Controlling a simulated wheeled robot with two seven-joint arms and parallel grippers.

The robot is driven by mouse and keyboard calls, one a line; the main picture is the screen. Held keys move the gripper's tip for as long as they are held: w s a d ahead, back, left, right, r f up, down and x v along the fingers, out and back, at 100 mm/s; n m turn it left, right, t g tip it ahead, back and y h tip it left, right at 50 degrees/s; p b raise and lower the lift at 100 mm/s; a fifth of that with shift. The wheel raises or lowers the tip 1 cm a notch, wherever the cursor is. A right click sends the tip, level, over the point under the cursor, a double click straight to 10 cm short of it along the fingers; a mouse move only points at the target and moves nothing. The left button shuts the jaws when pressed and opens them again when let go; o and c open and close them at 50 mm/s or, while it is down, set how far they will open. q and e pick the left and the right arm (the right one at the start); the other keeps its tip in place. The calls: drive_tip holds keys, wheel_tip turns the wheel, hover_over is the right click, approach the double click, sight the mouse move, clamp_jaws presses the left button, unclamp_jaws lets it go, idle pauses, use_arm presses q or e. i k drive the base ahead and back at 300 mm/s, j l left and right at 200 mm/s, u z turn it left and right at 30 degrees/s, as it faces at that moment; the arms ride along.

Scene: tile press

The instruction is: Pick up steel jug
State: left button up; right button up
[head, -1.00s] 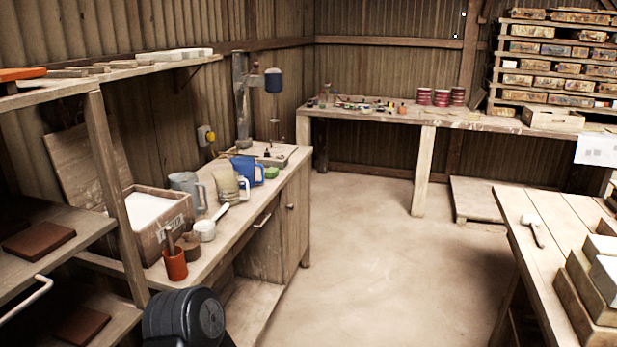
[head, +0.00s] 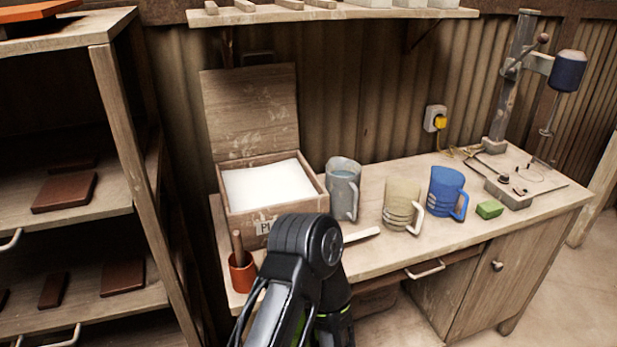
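The steel jug (head: 342,192), grey with a handle on its right side, stands upright on the wooden bench (head: 395,258). It is right of an open wooden box and left of a beige jug (head: 401,206). A blue jug (head: 444,190) stands further right. One of my arms rises from the bottom of the head view, left of and in front of the steel jug. Its dark joint covers part of the box and bench. Neither of my grippers shows, and I see nothing touching the steel jug.
The box (head: 321,185) holds white material, its lid raised. An orange pot (head: 242,272) stands at the bench's left end. A white handle (head: 361,236) lies in front of the jugs. A green block (head: 489,209) is right. A shelf rack (head: 125,110) bounds the left.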

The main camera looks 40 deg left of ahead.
sight(342, 175)
drive_tip(key=i+l+u, duration=0.35)
drive_tip(key=l, duration=0.3)
drive_tip(key=i+l+u, duration=0.15)
drive_tip(key=l, duration=0.2)
drive_tip(key=i+l+u, duration=0.2)
drive_tip(key=l, duration=0.2)
